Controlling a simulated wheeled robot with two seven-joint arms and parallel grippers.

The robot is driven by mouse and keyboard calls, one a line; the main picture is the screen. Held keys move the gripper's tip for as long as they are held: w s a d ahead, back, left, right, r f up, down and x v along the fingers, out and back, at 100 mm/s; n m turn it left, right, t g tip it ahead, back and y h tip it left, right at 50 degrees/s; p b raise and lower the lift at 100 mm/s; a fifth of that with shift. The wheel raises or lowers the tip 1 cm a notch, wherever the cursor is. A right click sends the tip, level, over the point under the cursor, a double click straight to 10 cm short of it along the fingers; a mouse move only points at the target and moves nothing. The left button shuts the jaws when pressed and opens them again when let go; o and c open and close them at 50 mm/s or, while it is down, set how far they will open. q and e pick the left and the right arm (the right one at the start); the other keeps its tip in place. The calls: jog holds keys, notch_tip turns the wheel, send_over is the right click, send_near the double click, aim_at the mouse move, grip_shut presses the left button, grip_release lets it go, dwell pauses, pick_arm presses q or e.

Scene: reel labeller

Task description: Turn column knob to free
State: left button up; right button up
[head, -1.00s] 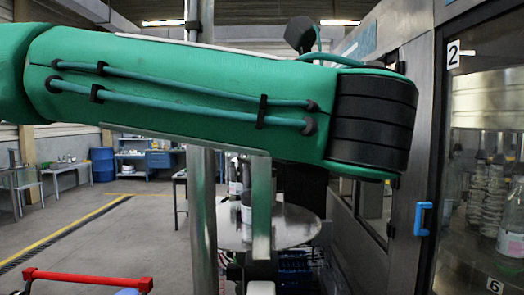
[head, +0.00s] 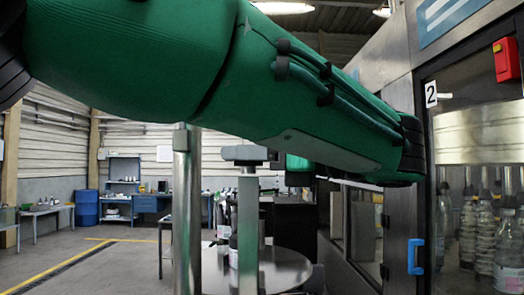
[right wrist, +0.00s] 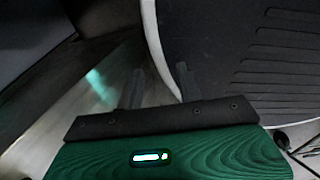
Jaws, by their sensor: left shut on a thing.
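My left arm crosses the top of the head view and hides much of what is behind it. Below it, a small green and black part of my left gripper (head: 277,163) shows, shut, beside a grey cap on an upright metal bar. This cap looks like the column knob (head: 244,154); the contact between jaws and knob is mostly hidden. A steel column (head: 181,215) stands left of it. In the right wrist view, my right gripper (right wrist: 160,85) has its two fingers apart with nothing seen between them.
A round metal table (head: 275,272) with bottles (head: 224,222) stands behind the column. On the right is a machine cabinet with a blue door handle (head: 416,256) and a red box (head: 507,60). Open floor lies at the left. A dark ribbed surface (right wrist: 265,60) is close to my right gripper.

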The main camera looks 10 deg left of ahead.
pick_arm(q)
jog(key=shift+g, duration=0.3)
pick_arm(e)
jog(key=shift+s, duration=0.35)
pick_arm(q)
jog(key=o, duration=1)
jog(key=shift+c, duration=0.2)
pick_arm(e)
jog(key=shift+w, duration=0.2)
pick_arm(q)
notch_tip(320, 180, up, 20)
jog(key=p, duration=0.1)
jog(key=shift+p, duration=0.4)
pick_arm(e)
jog(key=shift+s+d+r, duration=0.1)
jog(key=shift+s+r, duration=0.15)
jog(key=shift+r, duration=0.5)
